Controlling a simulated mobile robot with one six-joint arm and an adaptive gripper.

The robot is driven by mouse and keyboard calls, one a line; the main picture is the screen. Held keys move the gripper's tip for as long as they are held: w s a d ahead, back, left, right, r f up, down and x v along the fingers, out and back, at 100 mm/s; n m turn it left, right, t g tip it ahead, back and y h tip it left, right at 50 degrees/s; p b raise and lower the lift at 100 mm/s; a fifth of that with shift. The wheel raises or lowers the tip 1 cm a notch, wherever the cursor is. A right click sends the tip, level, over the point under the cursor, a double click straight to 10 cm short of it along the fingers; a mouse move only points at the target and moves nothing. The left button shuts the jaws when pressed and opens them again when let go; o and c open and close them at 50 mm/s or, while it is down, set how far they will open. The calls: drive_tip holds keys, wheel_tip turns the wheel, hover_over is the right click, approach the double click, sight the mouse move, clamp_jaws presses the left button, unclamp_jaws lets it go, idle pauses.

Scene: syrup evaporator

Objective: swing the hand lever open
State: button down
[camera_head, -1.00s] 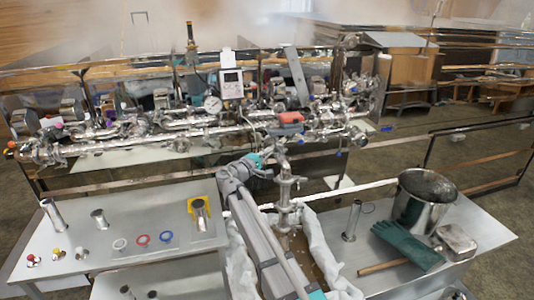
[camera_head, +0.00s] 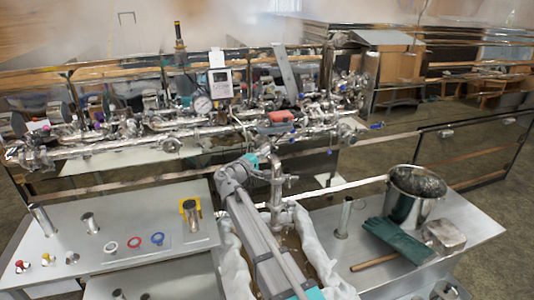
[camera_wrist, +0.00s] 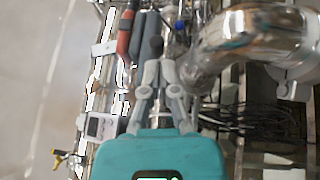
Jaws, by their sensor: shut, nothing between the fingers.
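My gripper (camera_wrist: 157,48) is shut and empty, its dark fingertips together in the wrist view. Just left of and beyond the fingertips lies a long handle with a red part (camera_wrist: 124,40) and a grey part next to it. I cannot tell whether the fingertips touch it. In the head view a red-topped handle (camera_head: 281,117) sits on the front of the pipework, above my arm. Small blue lever handles (camera_head: 377,125) stick out at the right end of the pipes. Which of these is the hand lever is unclear. My fingers cannot be made out in the head view.
A large shiny pipe elbow (camera_wrist: 218,48) stands close on the right of my gripper. A steel pot (camera_head: 413,205) and green gloves (camera_head: 397,240) lie on the right table; several rings and fittings lie on the left table.

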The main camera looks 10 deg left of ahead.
drive_tip(key=b+v, duration=0.1)
drive_tip(key=v, duration=1.1)
drive_tip(key=shift+s+d, duration=0.2)
drive_tip(key=shift+s, duration=0.1)
drive_tip(key=shift+d+f, duration=0.1)
drive_tip(key=s+d+f+m+g, duration=0.1)
drive_tip(key=d+f+m+g, duration=0.4)
drive_tip(key=d, duration=0.9)
drive_tip(key=s+d+f+m+g, duration=0.15)
drive_tip(key=d+f+g, duration=0.5)
drive_tip(key=d, duration=0.75)
drive_tip(key=s+d+f+m+g+y, duration=0.2)
drive_tip(key=s+d+f+m+y, duration=0.1)
drive_tip(key=s+d, duration=0.4)
drive_tip(key=s+d+f+m+g+y, duration=0.3)
drive_tip(key=s+d+f+m+y, duration=0.1)
drive_tip(key=s+d+f+y, duration=0.1)
drive_tip(key=s+d+f, duration=0.1)
drive_tip(key=s+d, duration=0.1)
drive_tip(key=shift+s+g+y, duration=0.35)
drive_tip(key=shift+y, duration=0.05)
drive_tip(key=shift+f, duration=0.1)
